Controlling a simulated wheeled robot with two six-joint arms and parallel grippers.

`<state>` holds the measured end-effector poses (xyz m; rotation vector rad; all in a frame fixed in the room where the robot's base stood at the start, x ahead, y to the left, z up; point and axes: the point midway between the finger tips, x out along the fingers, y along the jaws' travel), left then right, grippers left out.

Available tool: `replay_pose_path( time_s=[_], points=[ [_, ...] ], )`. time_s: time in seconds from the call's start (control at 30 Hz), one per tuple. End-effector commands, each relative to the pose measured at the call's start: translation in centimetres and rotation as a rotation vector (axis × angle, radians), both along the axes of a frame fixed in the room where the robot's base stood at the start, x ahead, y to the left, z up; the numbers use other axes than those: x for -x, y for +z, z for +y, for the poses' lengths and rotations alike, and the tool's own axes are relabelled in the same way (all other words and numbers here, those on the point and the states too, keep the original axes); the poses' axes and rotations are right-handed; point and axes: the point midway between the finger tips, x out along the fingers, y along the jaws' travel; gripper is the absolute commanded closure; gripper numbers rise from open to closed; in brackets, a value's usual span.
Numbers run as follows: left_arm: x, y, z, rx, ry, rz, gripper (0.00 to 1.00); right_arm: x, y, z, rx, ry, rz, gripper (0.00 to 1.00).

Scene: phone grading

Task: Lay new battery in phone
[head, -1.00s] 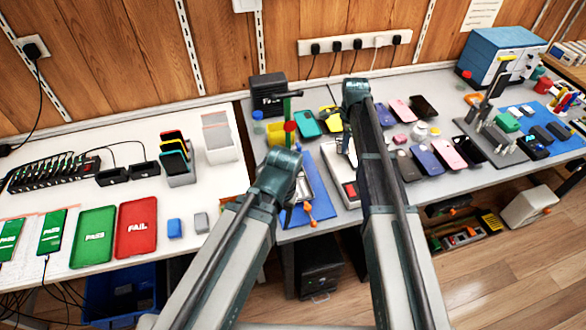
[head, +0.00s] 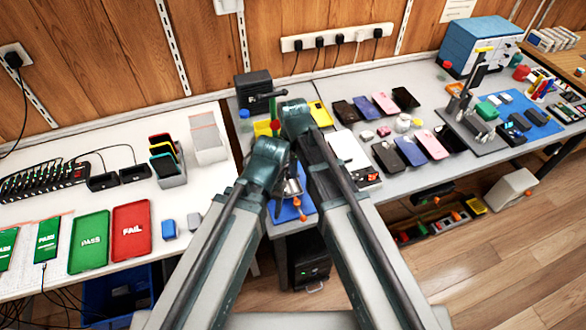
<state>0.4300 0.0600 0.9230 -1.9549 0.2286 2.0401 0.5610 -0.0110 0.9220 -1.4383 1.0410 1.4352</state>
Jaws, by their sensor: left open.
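A blue work mat (head: 302,211) with an orange knob lies at the front of the grey bench, between my arms. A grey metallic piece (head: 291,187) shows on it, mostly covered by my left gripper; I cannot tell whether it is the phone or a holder. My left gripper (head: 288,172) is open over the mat. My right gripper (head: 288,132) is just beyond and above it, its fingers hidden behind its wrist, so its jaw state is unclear. I cannot make out the new battery for sure.
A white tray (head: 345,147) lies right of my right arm. Several phones (head: 410,150) lie farther right. A black box (head: 252,86) and a green-and-red stand (head: 274,108) are behind the grippers. Green PASS (head: 89,242) and red FAIL (head: 132,231) trays lie on the left table.

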Motion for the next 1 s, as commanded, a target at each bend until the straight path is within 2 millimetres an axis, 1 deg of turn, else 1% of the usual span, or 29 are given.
replay_pose_path(
  time_s=[0.27, 0.7, 0.83, 1.0],
  points=[
    [0.0, -2.2, 0.0, 0.000, 0.000, 0.000, 0.43, 0.0, -2.2, 0.0, 0.000, -0.001, 0.000, 1.00],
    [0.0, -6.4, 0.0, 0.000, 0.000, 0.000, 0.43, 0.0, -6.4, 0.0, 0.000, -0.001, 0.000, 1.00],
    [0.0, -7.1, 0.0, 0.000, 0.000, 0.000, 0.43, 0.0, -7.1, 0.0, 0.000, -0.001, 0.000, 1.00],
    [0.0, -7.4, 0.0, 0.000, 0.000, 0.000, 0.43, 0.0, -7.4, 0.0, 0.000, -0.001, 0.000, 1.00]
  ],
)
